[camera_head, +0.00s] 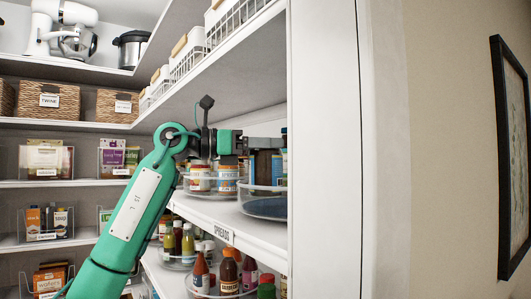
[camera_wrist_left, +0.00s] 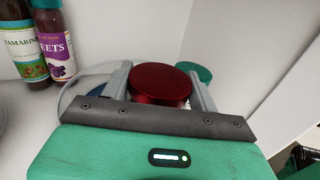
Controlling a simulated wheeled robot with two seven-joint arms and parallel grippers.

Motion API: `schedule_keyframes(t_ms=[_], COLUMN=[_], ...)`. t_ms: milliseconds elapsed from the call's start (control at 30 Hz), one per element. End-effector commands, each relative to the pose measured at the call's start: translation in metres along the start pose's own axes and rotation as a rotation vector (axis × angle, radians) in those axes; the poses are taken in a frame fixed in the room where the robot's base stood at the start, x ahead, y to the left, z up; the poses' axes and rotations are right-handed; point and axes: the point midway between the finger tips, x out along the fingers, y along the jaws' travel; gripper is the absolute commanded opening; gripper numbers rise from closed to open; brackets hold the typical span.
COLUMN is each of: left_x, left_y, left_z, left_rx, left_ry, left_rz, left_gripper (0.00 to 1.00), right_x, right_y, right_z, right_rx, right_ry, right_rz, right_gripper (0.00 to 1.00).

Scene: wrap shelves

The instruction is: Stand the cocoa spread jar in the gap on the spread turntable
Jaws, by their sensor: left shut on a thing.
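My left gripper (camera_head: 264,150) reaches in over the shelf marked "SPREADS" from the left. In the left wrist view its fingers (camera_wrist_left: 160,88) are shut on a jar with a dark red lid (camera_wrist_left: 160,82), taken as the cocoa spread jar. Its label is hidden there. In the head view the jar's dark body (camera_head: 264,168) shows between the fingers, above a clear-walled turntable (camera_head: 262,211) with a dark floor. I cannot tell whether it touches the floor. The white upright hides the turntable's right part and any gap there. My right gripper is not in view.
Another turntable (camera_head: 205,193) with several jars stands farther back on this shelf. A green lid (camera_wrist_left: 195,71) is close behind the held jar. Tamarind (camera_wrist_left: 20,45) and beets (camera_wrist_left: 54,45) bottles stand at left in the wrist view. The white upright (camera_head: 325,150) and upper shelf bound the space.

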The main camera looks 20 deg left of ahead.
Motion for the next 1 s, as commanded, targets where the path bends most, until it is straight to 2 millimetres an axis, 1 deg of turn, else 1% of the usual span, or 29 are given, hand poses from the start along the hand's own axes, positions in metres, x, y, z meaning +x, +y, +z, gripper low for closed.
schedule_keyframes(t_ms=[33, 100, 233, 667, 700, 767, 800, 1000], left_x=[-0.001, -0.001, -0.001, -0.001, 0.0, 0.0, 0.0, 0.0], left_y=[0.0, 0.0, -0.003, -0.004, -0.004, -0.004, -0.004, -0.004], left_z=[-0.004, -0.011, -0.017, -0.023, -0.025, -0.024, -0.024, -0.024], left_rx=[0.0, 0.0, 0.0, 0.001, 0.0, 0.0, 0.0, 0.0], left_ry=[-0.002, -0.003, -0.002, -0.002, 0.001, 0.001, 0.001, 0.001], left_rz=[0.001, 0.001, 0.0, 0.001, 0.0, 0.0, 0.0, 0.0], left_gripper=[0.0, 0.0, 0.0, 0.0, 0.62, 0.74, 0.81, 0.82], right_x=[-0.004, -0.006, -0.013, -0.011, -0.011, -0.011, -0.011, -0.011], right_y=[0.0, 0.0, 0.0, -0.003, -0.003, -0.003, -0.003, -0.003], right_z=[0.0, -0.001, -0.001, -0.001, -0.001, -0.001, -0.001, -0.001], right_rx=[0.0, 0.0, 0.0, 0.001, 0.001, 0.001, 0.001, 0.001], right_ry=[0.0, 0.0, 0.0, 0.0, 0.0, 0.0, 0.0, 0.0], right_rz=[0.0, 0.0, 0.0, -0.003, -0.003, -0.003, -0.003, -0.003], right_gripper=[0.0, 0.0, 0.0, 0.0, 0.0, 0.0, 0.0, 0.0])
